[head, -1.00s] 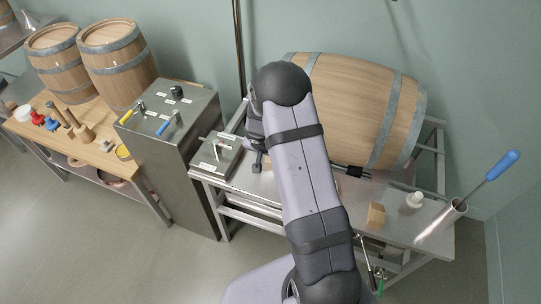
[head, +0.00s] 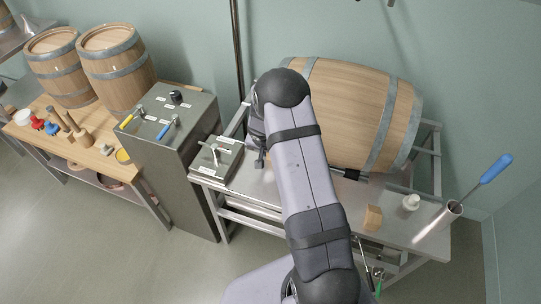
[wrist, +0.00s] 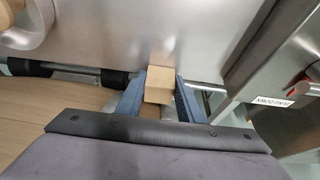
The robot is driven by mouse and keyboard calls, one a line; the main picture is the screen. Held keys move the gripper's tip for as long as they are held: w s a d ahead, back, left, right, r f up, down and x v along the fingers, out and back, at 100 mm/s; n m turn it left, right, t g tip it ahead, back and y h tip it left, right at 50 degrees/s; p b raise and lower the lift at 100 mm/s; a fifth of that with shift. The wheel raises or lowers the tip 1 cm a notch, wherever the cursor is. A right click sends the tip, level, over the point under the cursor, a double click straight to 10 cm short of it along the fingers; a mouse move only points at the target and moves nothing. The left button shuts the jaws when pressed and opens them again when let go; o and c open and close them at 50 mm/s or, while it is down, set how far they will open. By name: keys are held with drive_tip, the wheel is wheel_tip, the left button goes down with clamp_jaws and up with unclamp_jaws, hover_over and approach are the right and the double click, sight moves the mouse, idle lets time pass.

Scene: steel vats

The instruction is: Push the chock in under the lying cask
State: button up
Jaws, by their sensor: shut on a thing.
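The lying cask (head: 345,105) is pale wood with grey hoops. It rests on its side on a steel stand, partly behind my arm. In the wrist view, my gripper (wrist: 158,98) is shut on the chock (wrist: 159,80), a small pale wooden block between its two blue-grey fingers. A curved wooden surface, which looks like the cask (wrist: 45,110), fills the lower left beside the fingers. I cannot tell whether the chock touches it. In the head view, my arm hides the chock and the fingers.
A steel bench top (head: 335,195) bears a wooden block (head: 373,217), a small white bottle (head: 411,203) and a metal tube (head: 437,222) with a blue-handled tool (head: 497,168). A steel cabinet (head: 175,165) stands left. A rail with black sleeves (wrist: 112,78) crosses beside the fingers.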

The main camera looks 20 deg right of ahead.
drive_tip(key=shift+w+d+r, duration=0.1)
drive_tip(key=shift+w+d, duration=0.05)
drive_tip(key=shift+d, duration=0.05)
drive_tip(key=o, duration=1.2)
drive_tip(key=shift+w+d, duration=0.1)
drive_tip(key=shift+b+v, duration=0.7)
drive_tip(key=shift+v, duration=2.9)
